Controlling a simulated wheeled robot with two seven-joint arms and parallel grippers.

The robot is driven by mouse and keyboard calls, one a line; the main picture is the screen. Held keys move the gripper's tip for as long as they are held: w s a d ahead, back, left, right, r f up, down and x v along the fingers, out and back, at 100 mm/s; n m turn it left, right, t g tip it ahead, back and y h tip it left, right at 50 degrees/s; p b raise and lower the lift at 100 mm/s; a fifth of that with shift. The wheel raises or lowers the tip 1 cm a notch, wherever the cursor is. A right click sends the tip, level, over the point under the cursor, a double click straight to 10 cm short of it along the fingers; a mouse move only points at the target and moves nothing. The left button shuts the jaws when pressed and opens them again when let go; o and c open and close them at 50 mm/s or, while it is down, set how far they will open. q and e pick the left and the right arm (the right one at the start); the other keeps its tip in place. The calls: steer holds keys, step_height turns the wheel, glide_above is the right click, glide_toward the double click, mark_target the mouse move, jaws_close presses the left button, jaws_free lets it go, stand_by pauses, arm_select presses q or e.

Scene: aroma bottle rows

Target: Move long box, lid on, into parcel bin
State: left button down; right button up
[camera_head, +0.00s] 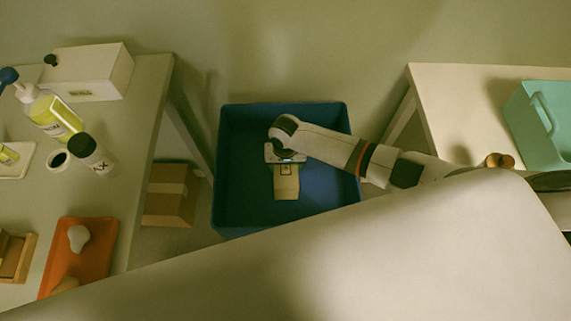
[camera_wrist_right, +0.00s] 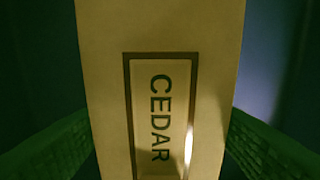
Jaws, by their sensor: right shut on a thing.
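The long box (camera_head: 286,187) is tan with a dark-framed label, and it hangs from my right gripper (camera_head: 285,160) over or inside the blue parcel bin (camera_head: 335,116). In the right wrist view the box (camera_wrist_right: 105,60) fills the middle, and its label reads CEDAR. The two fingers lie along its left and right sides, shut on it. The bin's dark blue inside shows around the box. I cannot tell how far the box is above the bin floor. A separate lid edge cannot be made out. My left gripper is not in view.
A left table (camera_head: 125,130) holds a white box (camera_head: 92,72), bottles and an orange tray (camera_head: 104,252). A cardboard box (camera_head: 168,196) stands on the floor beside the bin. A right table (camera_head: 455,95) carries a teal basket (camera_head: 530,145). My pale body covers the bottom.

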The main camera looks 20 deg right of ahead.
steer(key=shift+f, duration=0.45)
steer(key=o, duration=1.1)
steer(key=shift+r, duration=0.1)
step_height(320, 180, up, 9)
steer(key=p, duration=0.9)
stand_by(0.4)
